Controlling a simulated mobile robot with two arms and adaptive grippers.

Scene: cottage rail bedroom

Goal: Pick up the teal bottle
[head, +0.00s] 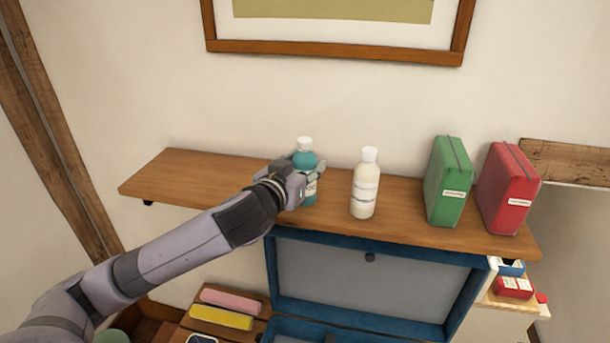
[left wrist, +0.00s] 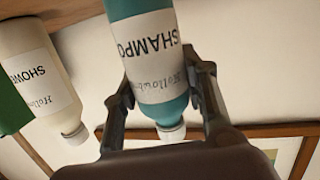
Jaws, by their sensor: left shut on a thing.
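The teal bottle (head: 306,160) has a white cap and stands upright at the wooden shelf (head: 170,176), left of the white bottle. In the left wrist view the teal bottle (left wrist: 147,50) appears upside down, with a white label reading "SHAMPO" and its cap toward the camera. My left gripper (head: 307,178) is shut on the teal bottle, with one finger on each side of it; the fingers also show in the left wrist view (left wrist: 160,95). The gripper hides part of the bottle, and I cannot tell whether its base touches the shelf. My right gripper is not in view.
A white bottle (head: 365,185) stands just right of the teal one. A green box (head: 447,182) and a red box (head: 508,188) stand farther right. An open blue case (head: 372,336) is below the shelf. A picture frame (head: 335,50) hangs above. The shelf's left end is clear.

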